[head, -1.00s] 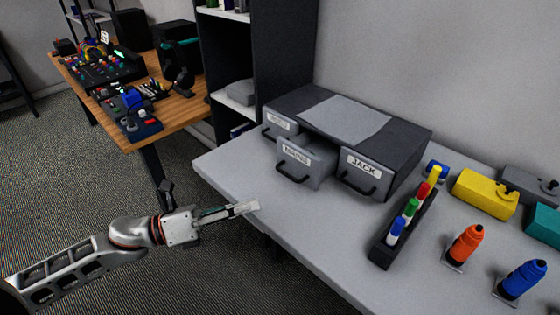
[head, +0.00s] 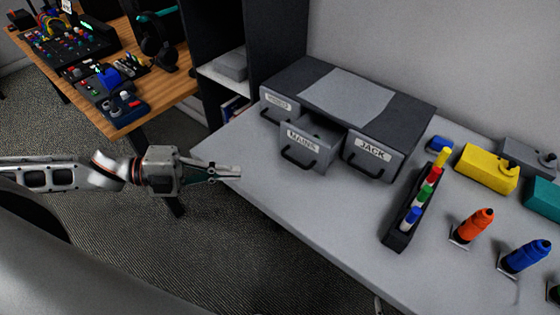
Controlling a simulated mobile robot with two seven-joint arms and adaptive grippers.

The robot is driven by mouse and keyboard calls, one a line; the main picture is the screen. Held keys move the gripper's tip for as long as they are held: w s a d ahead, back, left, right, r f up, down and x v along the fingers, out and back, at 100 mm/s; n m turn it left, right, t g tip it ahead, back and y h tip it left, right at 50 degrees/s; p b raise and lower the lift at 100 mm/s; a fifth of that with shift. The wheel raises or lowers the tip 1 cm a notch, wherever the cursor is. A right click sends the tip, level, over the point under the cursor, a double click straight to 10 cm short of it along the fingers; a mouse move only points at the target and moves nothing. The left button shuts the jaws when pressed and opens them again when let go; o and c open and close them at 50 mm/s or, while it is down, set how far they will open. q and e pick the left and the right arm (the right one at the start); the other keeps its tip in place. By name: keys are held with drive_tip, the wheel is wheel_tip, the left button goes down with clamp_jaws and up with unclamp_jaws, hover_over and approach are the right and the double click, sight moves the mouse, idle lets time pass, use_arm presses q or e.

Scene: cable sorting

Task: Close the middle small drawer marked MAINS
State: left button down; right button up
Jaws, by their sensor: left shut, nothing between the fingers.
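The dark grey drawer unit (head: 410,110) stands at the back of the light grey table. Its middle small drawer marked MAINS (head: 311,151) is pulled out towards the front, with a black handle low on its face. The JACK drawer (head: 373,156) on the right and the drawer on the left (head: 281,107) sit back in the unit. My left gripper (head: 239,173) is shut and empty, at the table's left front edge. It is to the left of the MAINS drawer and apart from it, pointing right. My right gripper is not in view.
A black rack of coloured markers (head: 397,240) stands right of the drawers. An orange bottle (head: 473,226), a blue bottle (head: 526,257) and a yellow box (head: 486,170) are further right. The table in front of the MAINS drawer is clear. A wooden desk (head: 160,98) stands at left.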

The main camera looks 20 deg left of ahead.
sight(290, 143)
use_arm(q)
drive_tip(key=x, duration=0.9)
drive_tip(key=shift+w+r+p, duration=0.15)
drive_tip(key=shift+r+p, duration=0.15)
drive_tip(key=w, duration=0.1)
drive_tip(key=w+f, duration=0.1)
drive_tip(key=shift+w+d, duration=0.3)
drive_tip(key=shift+d, duration=0.1)
drive_tip(key=shift+w+d+f, duration=0.1)
drive_tip(key=shift+w+d, duration=0.05)
drive_tip(key=shift+w, duration=0.35)
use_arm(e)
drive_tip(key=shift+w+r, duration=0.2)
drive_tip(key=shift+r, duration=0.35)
